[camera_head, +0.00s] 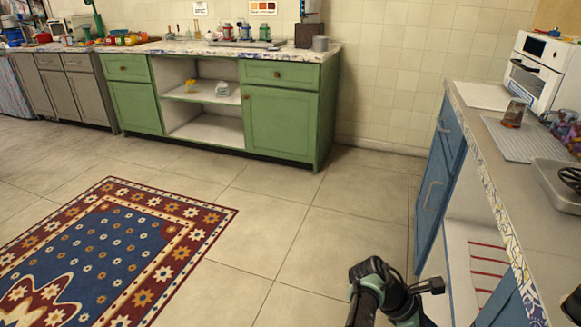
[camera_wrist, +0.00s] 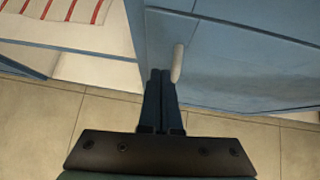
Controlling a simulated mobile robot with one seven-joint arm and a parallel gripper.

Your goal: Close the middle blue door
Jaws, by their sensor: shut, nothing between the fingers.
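In the head view a blue door (camera_head: 434,198) with a pale upright handle (camera_head: 431,194) shows at the right-hand counter, beside an open compartment. I cannot tell exactly how far this door stands open. In the wrist view the blue door panel (camera_wrist: 235,60) fills the right side, its pale handle (camera_wrist: 177,63) near the middle. My gripper (camera_wrist: 160,73) is shut and empty, its fingertips just left of the handle's lower part. Whether they touch the door is unclear. My arm's dark end shows at the bottom of the head view.
The open compartment holds a red-striped cloth (camera_head: 487,268), also in the wrist view (camera_wrist: 70,10). Another blue panel (camera_head: 505,305) shows lower right. The countertop (camera_head: 497,124) bears a glass and a dark pan. Green cabinets (camera_head: 282,120) stand at the back; a patterned rug (camera_head: 100,250) lies left. The tiled floor between is clear.

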